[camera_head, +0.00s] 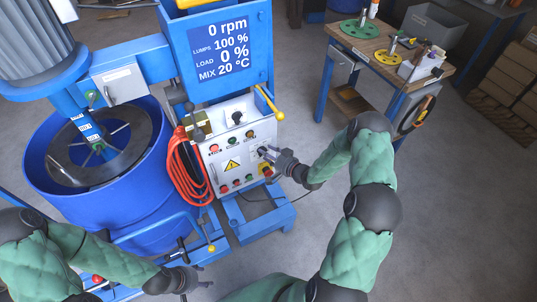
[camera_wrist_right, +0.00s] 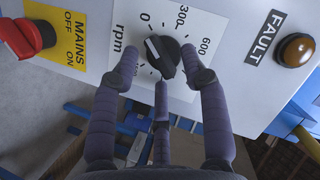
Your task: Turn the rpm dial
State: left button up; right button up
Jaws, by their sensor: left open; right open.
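The rpm dial (camera_wrist_right: 162,56) is a black knob with a light pointer line, on a white plate marked 0, 300 and 600 in the right wrist view. Its line points toward the area near the 0. My right gripper (camera_wrist_right: 163,70) is open, with fingers on either side of the dial and a third finger below it; I cannot tell whether they touch it. In the head view my right gripper (camera_head: 266,155) is at the front of the control box (camera_head: 234,145) and hides the dial. The display (camera_head: 221,50) reads 0 rpm. My left gripper (camera_head: 188,279) is open and empty at the bottom.
Beside the dial are a red mains switch (camera_wrist_right: 22,38) on a yellow plate and an amber fault lamp (camera_wrist_right: 295,49). A blue drum (camera_head: 60,195) and orange cable (camera_head: 183,170) are left of the box. A workbench (camera_head: 375,50) stands at the back right.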

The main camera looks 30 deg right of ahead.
grip_shut()
jog(key=shift+f, duration=0.1)
jog(key=m+t+b, duration=0.2)
jog(key=m, duration=0.5)
jog(key=f+m+t+b, duration=0.1)
jog(key=m+t+b, duration=0.1)
jog(key=m, duration=0.5)
jog(key=a+f+m+t+b, duration=0.1)
jog(key=m+t+b, duration=0.2)
jog(key=m, duration=0.4)
jog(key=shift+f+m+b, duration=0.15)
jog(key=shift+m+b, duration=0.15)
jog(key=shift+b, duration=0.3)
grip_release()
